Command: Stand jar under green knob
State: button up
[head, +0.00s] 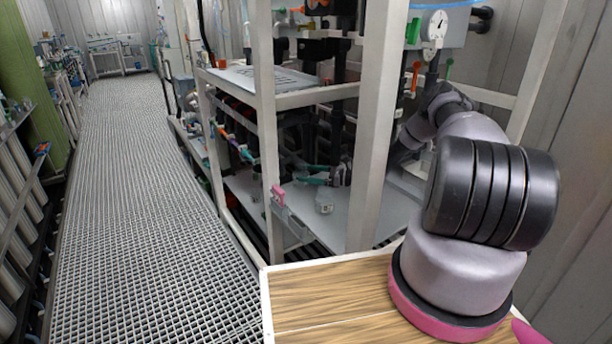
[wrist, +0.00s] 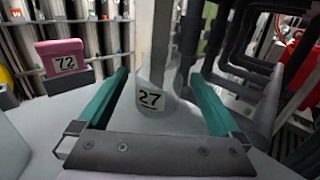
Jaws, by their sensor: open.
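A pale, clear jar (head: 324,201) stands upright on the grey shelf in the head view, just below my gripper (head: 303,174). In the wrist view a pale jar-like shape with a "27" label (wrist: 150,98) shows between the fingers of my gripper (wrist: 158,76). The teal fingers are apart, and I see no contact with the jar. I cannot tell which, if either, is the green knob.
A pink block (head: 278,196) sits at the shelf's front edge; its "72" label (wrist: 64,63) shows in the wrist view. White frame posts (head: 377,130) stand before the shelf. Dark pipes (wrist: 235,60) crowd the right of the wrist view. The grating walkway (head: 140,200) is clear.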

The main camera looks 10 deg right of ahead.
jog(key=v, duration=0.6)
jog(key=shift+s+d, duration=0.1)
jog(key=shift+d, duration=0.15)
